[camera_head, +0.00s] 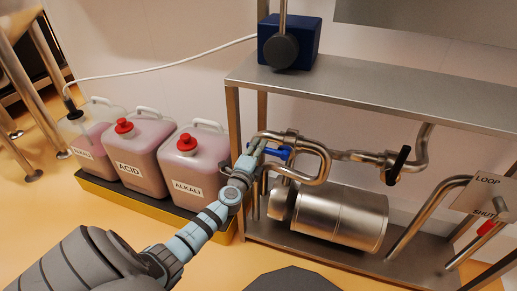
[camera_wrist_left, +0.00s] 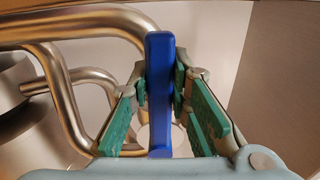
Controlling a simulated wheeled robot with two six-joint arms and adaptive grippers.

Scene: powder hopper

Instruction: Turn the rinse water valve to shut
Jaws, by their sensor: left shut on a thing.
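A blue lever handle (camera_head: 280,153) sits on the steel pipework under the shelf, beside a bent pipe. My left gripper (camera_head: 256,149) reaches in from the left and is at this handle. In the left wrist view, the blue handle (camera_wrist_left: 160,95) stands upright between the green-padded fingers of my left gripper (camera_wrist_left: 161,84), which are closed on it. No label on this valve can be read, so I cannot confirm it is the rinse water valve. The handle's pivot is hidden. My right gripper is not in view.
A black-handled valve (camera_head: 397,165) is further right on the pipe. A red handle (camera_head: 487,228) sits by a "LOOP / SHUT" plate (camera_head: 485,196). A steel cylinder (camera_head: 340,218) lies below. Canisters (camera_head: 197,166) stand left in a tray (camera_head: 160,205). A metal shelf (camera_head: 390,91) spans above.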

